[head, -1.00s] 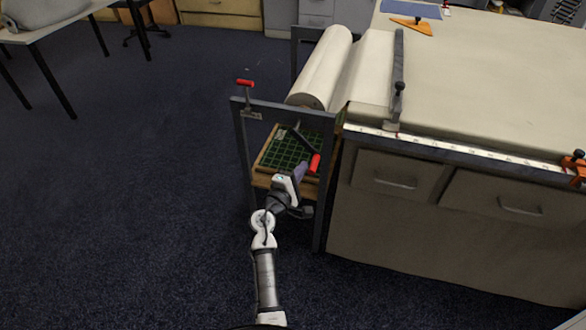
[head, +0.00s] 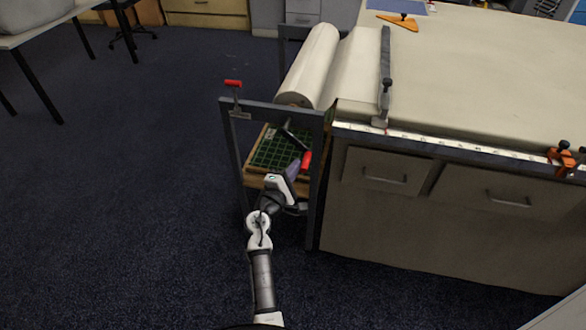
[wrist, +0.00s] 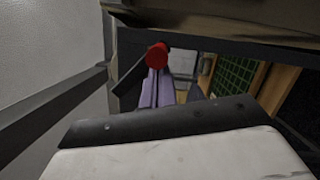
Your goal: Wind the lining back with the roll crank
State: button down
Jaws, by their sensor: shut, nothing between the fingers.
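The roll of pale lining (head: 312,62) lies in a grey metal frame (head: 270,112) at the table's left end, and its sheet runs onto the table. The crank's dark arm (head: 294,138) slants down right from the roll's near end to a red handle (head: 306,161). In the wrist view the round end of the red handle (wrist: 157,57) shows just beyond my purple fingers. My gripper (head: 299,170) is shut and empty, right below the handle in the head view. Whether the fingers touch the handle is not clear.
A red-topped lever (head: 233,85) stands on the frame's left corner. A green gridded mat (head: 275,150) lies on the frame's lower shelf. A dark bar (head: 385,75) crosses the lining on the table (head: 470,90). The floor (head: 120,220) to the left is clear.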

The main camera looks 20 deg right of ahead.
aim_at(305, 167)
jog(key=d+r+n, duration=0.1)
jog(key=s+r+n, duration=0.1)
jog(key=n, duration=0.1)
jog(key=shift+s+d+n+t+p, duration=0.1)
jog(key=shift+d+n+t+p, duration=0.2)
jog(key=shift+d+p, duration=0.1)
jog(key=n, duration=0.1)
jog(key=r+n, duration=0.1)
jog(key=n+p, duration=0.1)
jog(key=shift+s+d+r+t, duration=0.3)
jog(key=shift+d+r+t, duration=0.1)
jog(key=shift+s+d+r+n+t+y+p, duration=0.15)
jog(key=shift+r+n+t+p, duration=0.2)
jog(key=shift+r+n+p, duration=0.45)
jog(key=shift+s+d+r+n+t+y+p, duration=0.15)
jog(key=shift+r+n+t+p, duration=0.2)
jog(key=shift+r+n, duration=0.8)
jog(key=shift+w+f+n, duration=0.1)
jog(key=shift+f+n, duration=0.1)
jog(key=shift+n, duration=0.05)
